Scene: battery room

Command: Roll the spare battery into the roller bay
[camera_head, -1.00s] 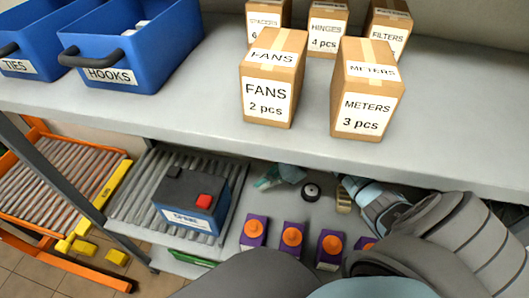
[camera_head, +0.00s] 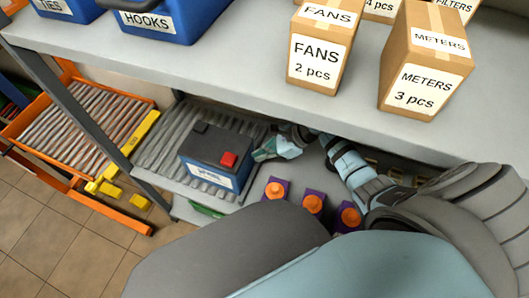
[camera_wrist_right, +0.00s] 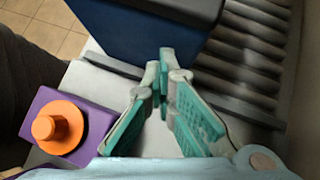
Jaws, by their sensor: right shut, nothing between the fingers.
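The spare battery (camera_head: 202,170), a blue box with a black top and a red terminal cap, sits upright on grey rollers (camera_head: 165,150) on the lower shelf. An orange-framed roller bed (camera_head: 75,118), apparently the roller bay, stands to its left, past a grey shelf post. My right gripper (camera_head: 258,155) has teal fingers and is at the battery's right side. In the right wrist view, its fingertips (camera_wrist_right: 165,70) are shut together and empty, close to the battery's blue side (camera_wrist_right: 135,30). I cannot tell whether they touch it. My left gripper is not in view.
The upper shelf (camera_head: 250,80) overhangs the battery and carries cartons (camera_head: 318,60) and blue bins (camera_head: 165,15). Purple blocks with orange knobs (camera_head: 313,203) stand in front of my right arm.

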